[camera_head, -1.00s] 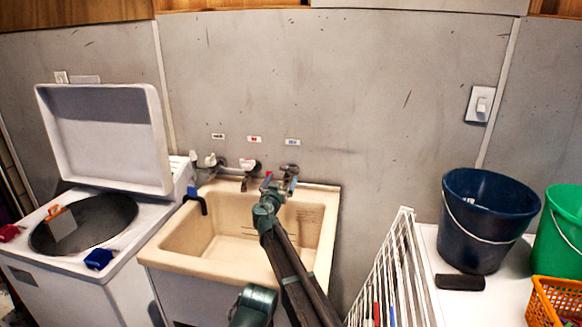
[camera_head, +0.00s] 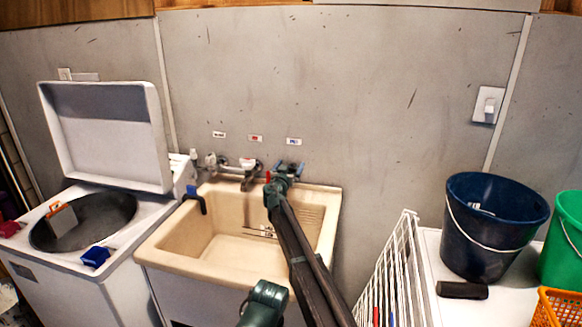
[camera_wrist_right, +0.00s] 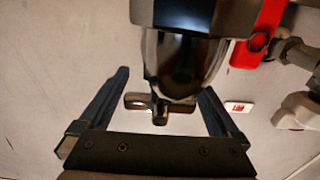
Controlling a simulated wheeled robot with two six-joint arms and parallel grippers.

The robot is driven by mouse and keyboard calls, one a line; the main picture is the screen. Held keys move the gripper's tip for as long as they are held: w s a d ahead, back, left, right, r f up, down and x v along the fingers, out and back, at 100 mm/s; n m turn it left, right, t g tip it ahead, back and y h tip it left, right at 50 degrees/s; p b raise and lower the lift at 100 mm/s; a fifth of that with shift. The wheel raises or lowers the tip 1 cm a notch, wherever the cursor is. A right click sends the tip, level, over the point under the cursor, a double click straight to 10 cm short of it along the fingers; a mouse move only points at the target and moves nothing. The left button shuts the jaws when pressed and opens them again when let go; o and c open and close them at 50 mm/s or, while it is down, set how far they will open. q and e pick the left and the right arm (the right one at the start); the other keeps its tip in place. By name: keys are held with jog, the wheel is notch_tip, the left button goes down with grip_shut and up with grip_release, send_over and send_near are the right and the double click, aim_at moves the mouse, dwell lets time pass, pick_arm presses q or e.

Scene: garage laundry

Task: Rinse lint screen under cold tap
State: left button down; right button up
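A grey panel with an orange clip or frame, perhaps the lint screen (camera_head: 61,219), leans in the round opening of the top-loading machine at left. The cream sink (camera_head: 160,257) stands in the middle, with wall taps above it. My right gripper (camera_head: 287,168) is at the rightmost tap, below the blue-marked label (camera_head: 294,142), and largely covers it. In the right wrist view, the gripper (camera_wrist_right: 160,90) is open, with a dark cross-shaped tap handle (camera_wrist_right: 160,112) between its fingers. Contact is not clear. My left gripper is not in view.
A white-handled tap (camera_head: 248,163) is left of my right gripper. A red lever-like part (camera_wrist_right: 262,32) is close by in the wrist view. A white wire rack (camera_head: 388,285), a dark blue bucket (camera_head: 490,235) and a black block (camera_head: 462,290) are at right.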

jog(key=c, duration=1)
jog(key=shift+n+y, duration=0.8)
jog(key=shift+y, duration=0.4)
jog(key=shift+c, duration=0.2)
jog(key=shift+a+n+y, duration=0.25)
jog(key=shift+n+y, duration=0.4)
jog(key=shift+y, duration=0.35)
jog(key=shift+a+n+y, duration=0.25)
jog(key=shift+n+y, duration=0.35)
jog(key=shift+y, duration=0.4)
jog(key=shift+a+n+y, duration=0.25)
jog(key=shift+n+y, duration=0.4)
jog(key=shift+y, duration=0.35)
jog(key=o, duration=1.2)
jog(key=shift+c, duration=0.2)
jog(key=v, duration=1.3)
jog(key=shift+s, duration=0.4)
jog(key=shift+f, duration=0.1)
